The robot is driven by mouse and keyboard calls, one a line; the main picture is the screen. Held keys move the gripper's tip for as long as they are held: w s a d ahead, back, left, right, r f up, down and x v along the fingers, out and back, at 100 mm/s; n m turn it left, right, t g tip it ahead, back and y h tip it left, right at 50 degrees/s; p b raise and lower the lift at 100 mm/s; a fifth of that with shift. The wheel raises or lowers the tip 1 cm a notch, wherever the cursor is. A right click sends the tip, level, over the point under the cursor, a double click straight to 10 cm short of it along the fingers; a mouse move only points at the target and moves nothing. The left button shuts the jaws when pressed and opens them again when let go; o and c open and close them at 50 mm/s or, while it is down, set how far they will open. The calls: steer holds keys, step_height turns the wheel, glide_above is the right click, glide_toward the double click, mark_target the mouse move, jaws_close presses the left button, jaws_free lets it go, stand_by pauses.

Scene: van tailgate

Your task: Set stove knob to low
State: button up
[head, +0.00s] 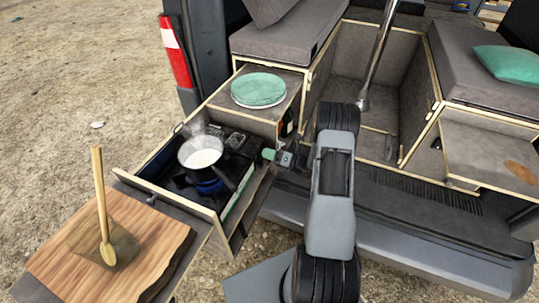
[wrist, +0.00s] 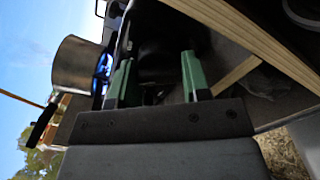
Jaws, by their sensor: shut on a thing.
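The stove (head: 178,184) sits in a pulled-out drawer at the van's tailgate. A pot (head: 200,153) with white contents stands on it, steaming, its dark handle pointing to the lower right. Blue flame shows under the pot, also in the wrist view, where the pot (wrist: 78,65) is at the left. My gripper (head: 268,155) is at the right side of the stove drawer. In the wrist view my gripper's green fingers (wrist: 157,78) stand either side of a dark, poorly lit stove knob (wrist: 157,66), shut on it. The knob's setting cannot be read, and the head view hides it.
A wooden board (head: 150,225) with a wooden spoon in a holder (head: 100,245) lies left of the stove. A green round plate (head: 258,90) sits on the cabinet behind. The drawer's wooden edge (wrist: 235,75) runs close beside my fingers. A metal pole (head: 378,50) stands behind my arm.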

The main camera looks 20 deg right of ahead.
steer(key=o, duration=0.9)
steer(key=shift+f, duration=0.1)
